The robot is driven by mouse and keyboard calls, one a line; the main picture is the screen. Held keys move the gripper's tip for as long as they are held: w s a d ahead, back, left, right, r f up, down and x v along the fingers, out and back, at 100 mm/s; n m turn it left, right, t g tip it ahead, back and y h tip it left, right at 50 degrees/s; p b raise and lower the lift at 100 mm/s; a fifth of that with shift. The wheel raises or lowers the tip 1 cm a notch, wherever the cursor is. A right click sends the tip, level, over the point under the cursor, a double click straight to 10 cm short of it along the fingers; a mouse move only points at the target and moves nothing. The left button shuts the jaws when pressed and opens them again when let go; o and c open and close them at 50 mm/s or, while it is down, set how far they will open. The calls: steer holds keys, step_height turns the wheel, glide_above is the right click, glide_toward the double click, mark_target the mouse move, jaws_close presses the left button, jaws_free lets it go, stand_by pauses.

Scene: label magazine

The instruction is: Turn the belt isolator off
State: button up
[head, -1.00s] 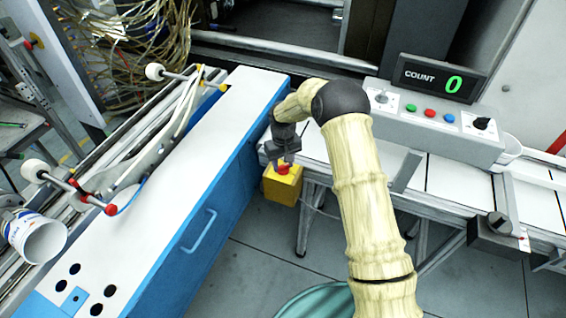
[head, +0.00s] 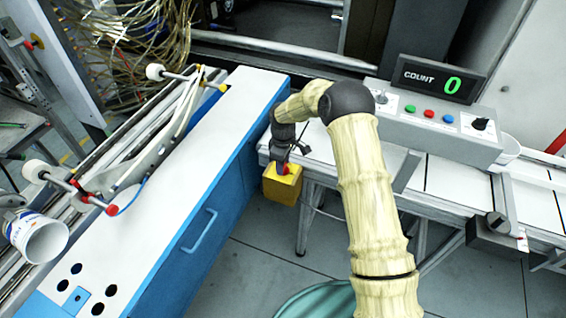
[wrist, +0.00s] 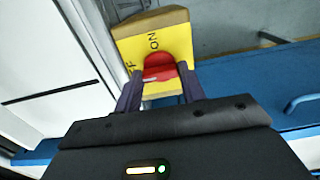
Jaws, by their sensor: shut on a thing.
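The belt isolator is a yellow box (head: 283,187) at the end of the white belt, low beside the blue cabinet; it also shows in the wrist view (wrist: 180,35). Its red knob (wrist: 158,66) has a white mark on its lower left part. On the yellow face, "ON" reads above the knob, and the end of a word, "F", shows at the left. My gripper (head: 282,167) is at the box and shut on the red knob, one finger on each side in the wrist view (wrist: 160,77).
A blue cabinet (head: 196,205) with a white top stands close to the left. The white belt (head: 318,147) runs right, under a grey control panel (head: 430,123) with buttons and a count display (head: 437,80) reading 0.

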steer(key=shift+w+a+r, duration=0.1)
steer(key=shift+a+r, duration=0.05)
stand_by(0.3)
steer(key=o, duration=0.9)
steer(key=shift+c, duration=0.2)
steer(key=shift+o, duration=0.6)
step_height(320, 180, up, 17)
steer(key=b, duration=0.1)
steer(key=shift+r, duration=0.15)
